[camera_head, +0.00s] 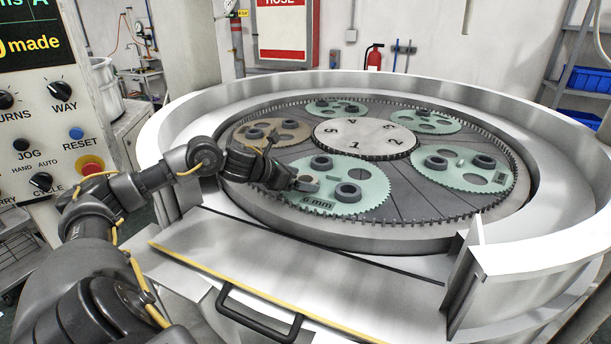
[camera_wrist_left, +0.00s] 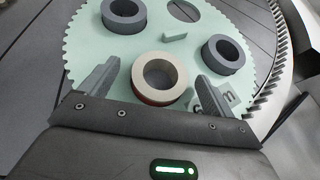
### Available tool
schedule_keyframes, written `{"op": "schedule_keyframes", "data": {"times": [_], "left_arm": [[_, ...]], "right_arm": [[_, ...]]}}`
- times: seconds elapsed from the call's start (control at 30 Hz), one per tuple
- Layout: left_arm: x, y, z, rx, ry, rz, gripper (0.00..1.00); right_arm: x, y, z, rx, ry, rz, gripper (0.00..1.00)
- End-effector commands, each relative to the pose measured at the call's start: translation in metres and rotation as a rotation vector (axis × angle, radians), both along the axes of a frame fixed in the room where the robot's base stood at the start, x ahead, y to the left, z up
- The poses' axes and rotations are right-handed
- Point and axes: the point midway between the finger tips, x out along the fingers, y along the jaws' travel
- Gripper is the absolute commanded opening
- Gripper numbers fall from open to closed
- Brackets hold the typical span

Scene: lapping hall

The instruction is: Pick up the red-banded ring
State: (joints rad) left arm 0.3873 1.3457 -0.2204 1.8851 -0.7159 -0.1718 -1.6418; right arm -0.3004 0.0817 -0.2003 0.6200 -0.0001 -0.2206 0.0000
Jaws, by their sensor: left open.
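The red-banded ring (camera_wrist_left: 140,82) has a pale beige top, and a little red shows low on its near side in the left wrist view. It lies flat on a mint-green toothed carrier (camera_head: 368,178). In the head view the ring (camera_head: 308,187) is small and partly hidden by my left gripper (camera_head: 296,181). My left gripper (camera_wrist_left: 157,78) is open, with one finger on each side of the ring and visible gaps between. My right gripper is in neither view.
Dark grey rings (camera_wrist_left: 223,68) (camera_wrist_left: 124,22) lie close by on the same carrier, beside a "6 mm" label (camera_head: 317,203). Other carriers surround the numbered centre plate (camera_head: 365,138). A pale raised rim (camera_head: 165,135) encloses the machine, with a control panel (camera_head: 35,110) at left.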

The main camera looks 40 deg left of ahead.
Motion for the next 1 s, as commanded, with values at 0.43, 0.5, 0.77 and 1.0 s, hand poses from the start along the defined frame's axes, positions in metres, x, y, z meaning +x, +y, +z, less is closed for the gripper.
{"op": "schedule_keyframes", "data": {"times": [0.43,0.5,0.77,1.0], "left_arm": [[0.0049,-0.0019,-0.0034,0.001,0.001,0.0,0.78],[0.0048,-0.002,-0.0033,0.001,0.001,0.0,0.69],[0.0048,-0.002,-0.0031,0.001,0.001,-0.001,0.35],[0.005,-0.0019,-0.002,0.001,-0.001,0.0,0.34]], "right_arm": [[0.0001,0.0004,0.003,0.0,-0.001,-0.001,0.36],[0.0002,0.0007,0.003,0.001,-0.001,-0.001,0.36],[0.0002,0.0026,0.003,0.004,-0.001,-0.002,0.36],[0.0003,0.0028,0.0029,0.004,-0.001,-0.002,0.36]]}}
